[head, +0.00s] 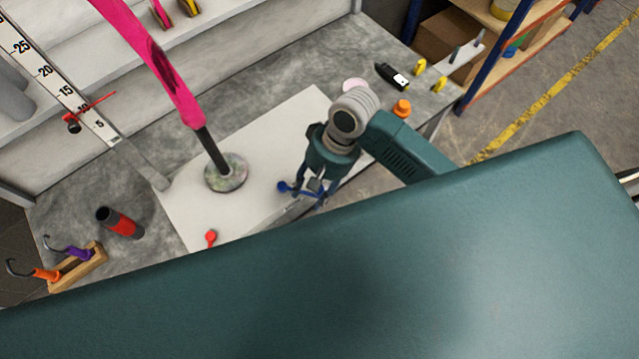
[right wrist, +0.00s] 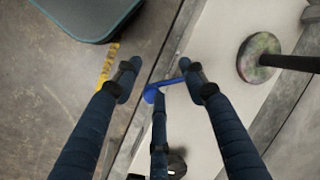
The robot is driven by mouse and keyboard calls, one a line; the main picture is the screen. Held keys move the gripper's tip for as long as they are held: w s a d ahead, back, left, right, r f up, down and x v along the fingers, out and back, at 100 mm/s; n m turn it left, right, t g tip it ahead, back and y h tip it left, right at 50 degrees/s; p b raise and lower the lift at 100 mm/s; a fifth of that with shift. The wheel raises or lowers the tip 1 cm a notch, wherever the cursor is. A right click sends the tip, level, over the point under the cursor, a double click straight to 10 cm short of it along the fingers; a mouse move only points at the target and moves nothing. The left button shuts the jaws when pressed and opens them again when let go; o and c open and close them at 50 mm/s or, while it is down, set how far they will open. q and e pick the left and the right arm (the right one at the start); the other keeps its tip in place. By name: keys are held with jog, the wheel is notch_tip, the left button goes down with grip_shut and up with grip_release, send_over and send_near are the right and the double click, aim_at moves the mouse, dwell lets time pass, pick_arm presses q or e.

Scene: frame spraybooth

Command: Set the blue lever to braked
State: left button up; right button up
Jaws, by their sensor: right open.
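The blue lever (head: 284,187) shows at the edge of the white board in the head view, partly hidden by my right gripper (head: 305,193). In the right wrist view the blue lever (right wrist: 150,95) has a round end and a thin arm that runs up and right toward the right-hand finger. My right gripper (right wrist: 160,76) is open, with its fingers spread on both sides of the lever. I cannot tell whether a finger touches it. My left gripper is not in view.
A pink frame (head: 168,65) stands on a post with a round speckled base (head: 226,172) on the white board (head: 285,115). A red knob (head: 211,237) is at the board's front. A red-black cylinder (head: 120,222) and wooden holder (head: 78,268) are left. An orange knob (head: 402,108) is right.

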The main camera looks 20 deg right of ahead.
jog(key=w+d+r+m+g, duration=0.3)
jog(key=w+d+r+m, duration=0.2)
jog(key=d+m, duration=0.1)
jog(key=shift+h, duration=0.3)
jog(key=x, duration=0.7)
jog(key=w+x, duration=0.1)
jog(key=x, duration=0.2)
jog(key=shift+s+a+f, duration=0.2)
jog(key=shift+f, duration=0.25)
grip_shut()
